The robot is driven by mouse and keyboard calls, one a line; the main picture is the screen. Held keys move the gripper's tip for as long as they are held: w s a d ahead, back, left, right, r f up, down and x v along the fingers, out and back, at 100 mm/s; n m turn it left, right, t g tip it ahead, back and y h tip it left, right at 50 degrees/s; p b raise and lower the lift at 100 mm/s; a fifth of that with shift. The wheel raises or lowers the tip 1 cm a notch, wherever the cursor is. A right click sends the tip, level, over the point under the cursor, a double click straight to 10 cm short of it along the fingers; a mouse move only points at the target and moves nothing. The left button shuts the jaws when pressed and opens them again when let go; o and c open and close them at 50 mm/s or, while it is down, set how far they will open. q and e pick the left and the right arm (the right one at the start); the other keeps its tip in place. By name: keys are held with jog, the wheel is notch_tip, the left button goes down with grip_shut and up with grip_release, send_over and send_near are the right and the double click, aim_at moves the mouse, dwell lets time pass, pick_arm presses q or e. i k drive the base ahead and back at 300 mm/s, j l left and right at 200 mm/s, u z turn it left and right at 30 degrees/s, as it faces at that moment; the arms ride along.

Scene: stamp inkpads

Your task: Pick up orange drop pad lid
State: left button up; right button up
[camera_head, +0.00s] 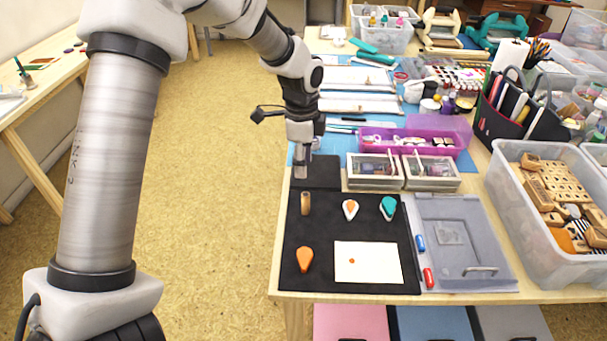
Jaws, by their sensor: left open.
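The orange drop pad lid (305,258) lies on the front left of the black mat (326,224). It is a solid orange drop shape. The open orange drop pad (350,209), with a white rim and an orange middle, sits behind and to its right. My left gripper (301,172) points down near the back left of the mat, behind the lid and clear of it. It is open and its fingers look empty. My right gripper is not in view.
A wooden stamp (306,204) stands between the gripper and the lid. A teal drop pad (388,208) and a white card (375,270) with an orange mark are on the mat. A grey case (473,232) with markers lies to the right. Two clear-topped boxes (375,172) stand behind.

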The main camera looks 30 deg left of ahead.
aim_at(305, 255)
jog(key=u, duration=1.05)
